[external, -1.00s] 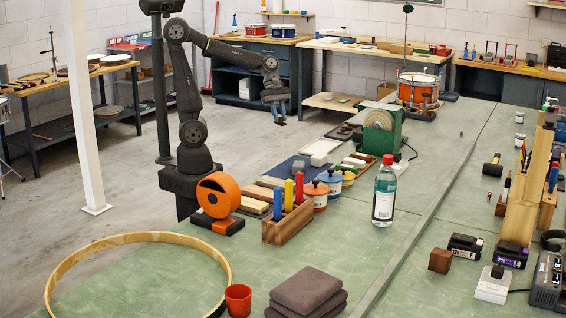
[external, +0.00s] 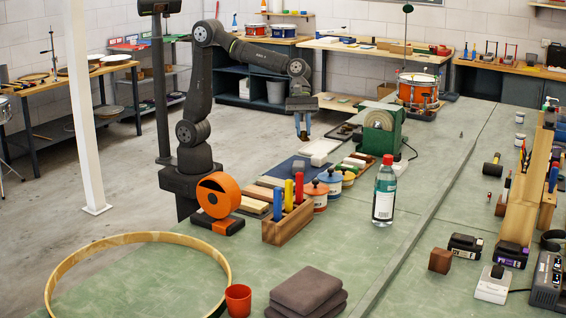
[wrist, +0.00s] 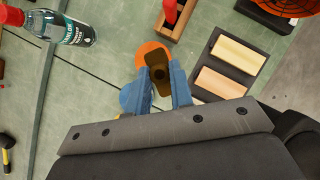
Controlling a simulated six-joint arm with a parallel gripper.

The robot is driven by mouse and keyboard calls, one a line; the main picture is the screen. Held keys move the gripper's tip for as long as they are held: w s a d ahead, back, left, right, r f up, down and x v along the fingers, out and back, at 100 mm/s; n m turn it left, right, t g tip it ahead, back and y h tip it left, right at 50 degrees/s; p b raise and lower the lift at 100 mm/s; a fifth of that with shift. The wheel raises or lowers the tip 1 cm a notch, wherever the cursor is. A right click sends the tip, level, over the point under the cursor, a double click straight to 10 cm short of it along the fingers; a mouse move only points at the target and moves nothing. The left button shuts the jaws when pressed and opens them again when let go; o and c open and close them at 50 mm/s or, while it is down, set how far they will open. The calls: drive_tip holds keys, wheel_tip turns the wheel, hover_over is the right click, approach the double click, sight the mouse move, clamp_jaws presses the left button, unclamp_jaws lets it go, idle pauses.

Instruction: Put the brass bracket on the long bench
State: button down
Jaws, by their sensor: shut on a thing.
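The brass bracket (wrist: 157,76) is a small dark brown-gold piece with a round hole, seen in the wrist view. My gripper (wrist: 156,84) has blue fingers shut on it from both sides. A long green-topped bench (external: 440,135) runs from the foreground to the back right. I cannot tell for sure whether this is the bench named.
A grinder-like green machine (external: 383,130), a white box (external: 319,147), lidded pots (external: 317,192), a bottle (external: 384,192) and a wooden rack (external: 287,222) crowd the near bench side. Bare green top lies right of the bottle. A wooden bench (external: 365,55) stands behind.

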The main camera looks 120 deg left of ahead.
drive_tip(key=w+d+m+g, duration=0.1)
drive_tip(key=w+d+m, duration=0.2)
drive_tip(key=d, duration=3.4)
drive_tip(key=s+d+f+m, duration=0.1)
drive_tip(key=s+d, duration=0.5)
drive_tip(key=d, duration=0.4)
drive_tip(key=s+d+f+g+h, duration=0.1)
drive_tip(key=s+d+f, duration=0.1)
drive_tip(key=s+d, duration=0.55)
drive_tip(key=s+d+f+m, duration=0.1)
drive_tip(key=s+d, duration=0.3)
drive_tip(key=d, duration=0.7)
wheel_tip(320, 180, down, 10)
drive_tip(key=w+f, duration=0.2)
drive_tip(key=w, duration=0.2)
drive_tip(key=w+a+f, duration=0.1)
drive_tip(key=w+f, duration=0.4)
drive_tip(key=w, duration=0.2)
drive_tip(key=shift+w+a+f, duration=0.15)
drive_tip(key=shift+w+a, duration=0.1)
drive_tip(key=shift+w, duration=0.05)
drive_tip(key=shift+f, duration=2)
drive_tip(key=shift+f, duration=0.1)
